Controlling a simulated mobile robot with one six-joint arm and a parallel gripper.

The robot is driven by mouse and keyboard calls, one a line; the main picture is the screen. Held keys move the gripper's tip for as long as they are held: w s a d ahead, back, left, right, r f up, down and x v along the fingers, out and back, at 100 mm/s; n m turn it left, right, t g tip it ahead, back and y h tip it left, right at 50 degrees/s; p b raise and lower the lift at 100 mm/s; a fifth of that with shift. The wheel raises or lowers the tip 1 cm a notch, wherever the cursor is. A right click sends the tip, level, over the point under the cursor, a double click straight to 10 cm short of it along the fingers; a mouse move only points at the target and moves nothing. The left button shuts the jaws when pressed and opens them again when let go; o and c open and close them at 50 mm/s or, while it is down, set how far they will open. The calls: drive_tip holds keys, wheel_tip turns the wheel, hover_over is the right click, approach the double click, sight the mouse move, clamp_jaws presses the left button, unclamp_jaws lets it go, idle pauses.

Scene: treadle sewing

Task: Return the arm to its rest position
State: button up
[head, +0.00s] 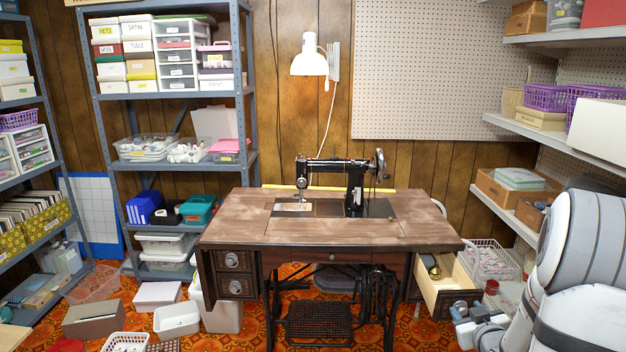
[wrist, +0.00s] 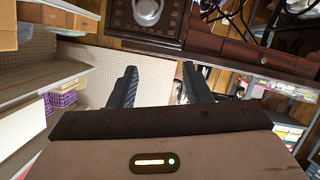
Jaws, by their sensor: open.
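My arm (head: 568,270) is at the lower right of the head view, beside the right end of the sewing table. My gripper is low there, close to the open drawer (head: 440,288); its fingertips are not clear in that view. In the wrist view my gripper (wrist: 159,68) has its two dark fingers spread apart, with nothing held between them. A dark drawer front with a round metal knob (wrist: 147,10) shows at the top of the wrist view, beyond the fingertips and apart from them.
The wooden table (head: 330,239) carries a black sewing machine (head: 354,185). Shelves (head: 515,222) with boxes and a wire basket (head: 491,260) stand close to my arm. Boxes and baskets clutter the floor at left.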

drive_tip(key=s+a+r+g+p, duration=0.2)
drive_tip(key=a+r+g+p, duration=0.3)
drive_tip(key=r, duration=0.6)
drive_tip(key=s+a+r+m+g+y+p, duration=0.1)
drive_tip(key=s+a+r+g+p, duration=0.5)
drive_tip(key=s+a+r+p, duration=0.7)
drive_tip(key=s+a+r+m, duration=0.1)
drive_tip(key=s+a+r, duration=0.3)
drive_tip(key=s, duration=0.4)
drive_tip(key=shift+s+a+r+g+y, duration=0.3)
drive_tip(key=shift+s+a+r+y, duration=0.1)
drive_tip(key=shift+r, duration=0.15)
